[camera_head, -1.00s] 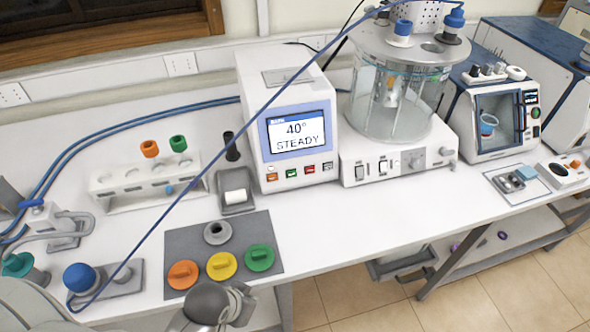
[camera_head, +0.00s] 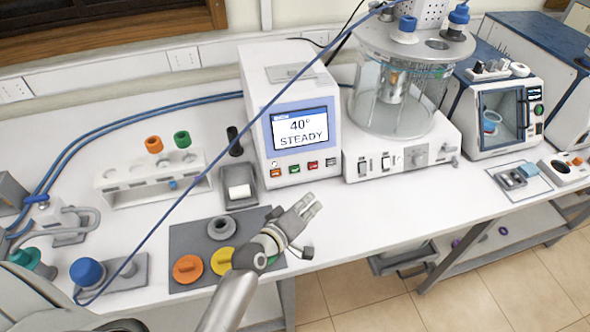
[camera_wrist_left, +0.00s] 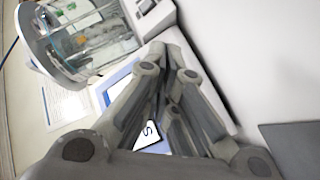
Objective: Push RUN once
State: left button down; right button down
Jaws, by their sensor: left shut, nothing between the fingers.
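The white control box (camera_head: 258,125) stands on the bench with a lit screen (camera_head: 300,130) reading "40° STEADY". Below the screen is a row of buttons: orange (camera_head: 276,173), green (camera_head: 294,169), red (camera_head: 312,165) and a dark one (camera_head: 330,162). Their labels are too small to read, so I cannot tell which is RUN. My left gripper (camera_head: 310,206) is shut and empty, in front of and below the button row, apart from it. In the left wrist view its fingers (camera_wrist_left: 172,62) cover part of the box and screen (camera_wrist_left: 150,138). My right gripper is not in view.
A glass bath (camera_head: 395,95) stands right of the box. A grey mat (camera_head: 180,238) with orange (camera_head: 187,268) and yellow caps lies under my left arm. A white rack (camera_head: 150,183) is at left. A blue cable crosses the head view.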

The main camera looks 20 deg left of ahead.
aim_at(295, 170)
pick_arm(q)
jog(key=shift+w+a+r+n+t+y, duration=0.2)
jog(key=shift+w+a+n+t, duration=0.05)
jog(key=shift+w+n, duration=0.25)
jog(key=shift+w+a+r+n+t+y, duration=0.25)
jog(key=shift+w+n, duration=0.15)
jog(key=shift+n, duration=0.1)
jog(key=shift+w+f, duration=0.1)
jog(key=shift+f, duration=0.05)
jog(key=w+a+f+b, duration=0.2)
jog(key=w+b, duration=0.1)
jog(key=w+a+f+b, duration=0.1)
jog(key=w+b, duration=0.1)
jog(key=shift+w+a, duration=0.25)
jog(key=shift+a, duration=0.05)
jog(key=shift+w+a+b, duration=0.3)
jog(key=shift+w+a, duration=0.1)
jog(key=shift+w, duration=0.15)
jog(key=shift+w+f, duration=0.1)
dwell(0.4)
jog(key=shift+w+a+f, duration=0.1)
jog(key=shift+w+a, duration=0.15)
